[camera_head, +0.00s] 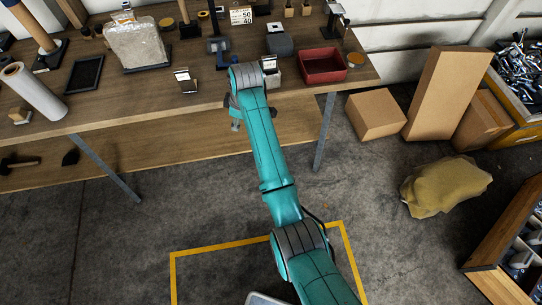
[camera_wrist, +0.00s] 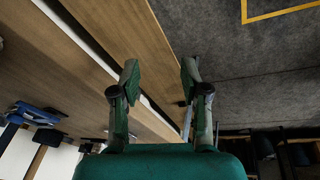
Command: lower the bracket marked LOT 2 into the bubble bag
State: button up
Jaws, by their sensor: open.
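The bubble bag (camera_head: 140,44) is a pale, bubbly, box-shaped bag standing in a dark holder on the workbench at the upper left. Two small pieces with white faces stand near the bench's front: one piece (camera_head: 185,80) left of my arm, another (camera_head: 270,64) just right of it. I cannot read LOT 2 on either, so I cannot tell which bracket is marked. My gripper (camera_head: 235,114) hangs at the bench's front edge, right of and nearer than the bag. In the wrist view my gripper (camera_wrist: 160,77) is open, with nothing between its fingers.
The workbench (camera_head: 130,105) also bears a red tray (camera_head: 323,66), a black frame (camera_head: 84,75), a white roll (camera_head: 32,91) and a number sign (camera_head: 241,15). Cardboard boxes (camera_head: 376,114) and a tan sack (camera_head: 444,186) lie on the floor at right.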

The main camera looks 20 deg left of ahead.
jog(key=s+d+f+m+t, duration=0.2)
jog(key=d+f+m, duration=0.2)
jog(key=d+f, duration=0.8)
jog(key=shift+s+d+f+y, duration=0.15)
jog(key=shift+s+f+y, duration=0.15)
jog(key=shift+s, duration=0.1)
dwell(0.3)
jog(key=s+d+f+m+t, duration=0.2)
jog(key=s+d+f, duration=0.15)
jog(key=d, duration=0.35)
jog(key=s+d+f+m+t, duration=0.1)
jog(key=s+d+f+m, duration=0.15)
jog(key=s+d, duration=0.3)
jog(key=s+d+r+m+t, duration=0.1)
jog(key=s+d+m+t, duration=0.2)
jog(key=s+d, duration=0.75)
jog(key=s+d+r+m+t+h, duration=0.1)
jog(key=s+d+r+m, duration=0.1)
jog(key=s+d+r, duration=0.4)
jog(key=s+d+r+m+t+h, duration=0.1)
jog(key=s+d+r+m+t, duration=0.1)
jog(key=s+r, duration=0.35)
jog(key=s+d+r+m+t+h, duration=0.1)
jog(key=s+d+r+m+t, duration=0.1)
jog(key=s+r, duration=0.8)
notch_tip(320, 180, up, 4)
jog(key=shift+s+d+r+m+h, duration=0.3)
jog(key=shift+d+m, duration=0.15)
jog(key=shift+m, duration=0.6)
